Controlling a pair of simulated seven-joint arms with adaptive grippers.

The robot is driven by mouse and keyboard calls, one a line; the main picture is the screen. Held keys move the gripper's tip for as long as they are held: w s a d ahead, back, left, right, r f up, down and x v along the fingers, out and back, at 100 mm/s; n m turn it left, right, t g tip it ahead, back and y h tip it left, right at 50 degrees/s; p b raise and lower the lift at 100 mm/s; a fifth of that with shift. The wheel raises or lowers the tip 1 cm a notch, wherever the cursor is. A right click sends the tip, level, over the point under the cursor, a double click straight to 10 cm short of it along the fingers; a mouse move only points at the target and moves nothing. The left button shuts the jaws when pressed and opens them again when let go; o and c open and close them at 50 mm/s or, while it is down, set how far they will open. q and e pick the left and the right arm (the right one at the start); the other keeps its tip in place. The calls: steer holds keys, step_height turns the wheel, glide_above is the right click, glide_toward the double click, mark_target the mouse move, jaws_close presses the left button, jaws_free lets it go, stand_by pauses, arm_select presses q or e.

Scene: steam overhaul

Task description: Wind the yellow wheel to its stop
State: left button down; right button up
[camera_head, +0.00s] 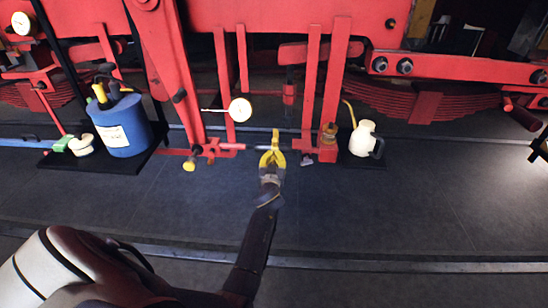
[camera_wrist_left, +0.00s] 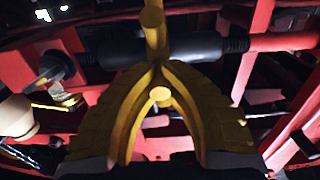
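The yellow wheel (camera_head: 276,136) shows as a narrow upright yellow bar on a horizontal rod low between red uprights. In the left wrist view the yellow bar (camera_wrist_left: 153,30) crosses a dark cylinder on that rod. A round yellow end (camera_wrist_left: 160,96) shows between my fingers; it looks like part of the same piece. My left gripper (camera_head: 273,155) reaches up to the wheel from below. Its yellow fingers (camera_wrist_left: 158,66) come together at the bar and look shut on it. Part of the bar is hidden behind the fingertips. My right gripper is in neither view.
A blue container (camera_head: 122,127) with tools stands on a dark mat at left. A cream oil can (camera_head: 364,138) stands right of the red uprights. A white dial gauge (camera_head: 240,109) and a yellow knob (camera_head: 189,164) are left of the wheel. The grey floor (camera_head: 370,210) in front is clear.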

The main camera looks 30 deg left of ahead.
mark_target(274, 163)
arm_select(q)
steer(key=shift+f, duration=0.1)
stand_by(0.5)
steer(key=shift+f, duration=1.15)
steer(key=shift+f, duration=0.1)
steer(key=shift+w+a+f, duration=0.25)
steer(key=shift+f, duration=0.35)
steer(key=shift+w+f, duration=0.1)
steer(key=shift+f, duration=0.35)
